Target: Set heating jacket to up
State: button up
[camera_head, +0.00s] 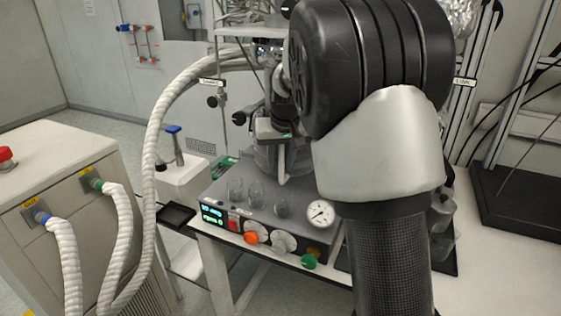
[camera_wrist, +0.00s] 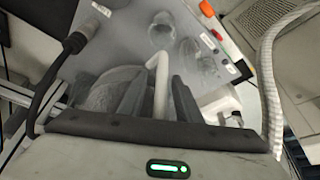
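A grey rounded vessel, apparently the heating jacket (camera_head: 264,158), stands at the back of the dark control unit, partly hidden by my arm. In the wrist view the rounded grey body (camera_wrist: 98,97) lies left of and behind my fingers. A white bent rod or handle (camera_head: 283,168) shows beside it in the head view. In the wrist view this white rod (camera_wrist: 161,76) runs between my two dark fingers. My arm hides most of the gripper in the head view.
The control unit (camera_head: 218,222) has glass vessels on top, a round gauge (camera_head: 320,213), and orange, white and green knobs. Thick white hoses (camera_head: 153,150) curve on the left towards a grey cabinet (camera_head: 50,195). A dark cable (camera_wrist: 42,95) hangs at left in the wrist view.

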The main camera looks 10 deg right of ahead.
jog(key=shift+c, duration=0.4)
grip_shut()
jog(key=shift+r, duration=0.1)
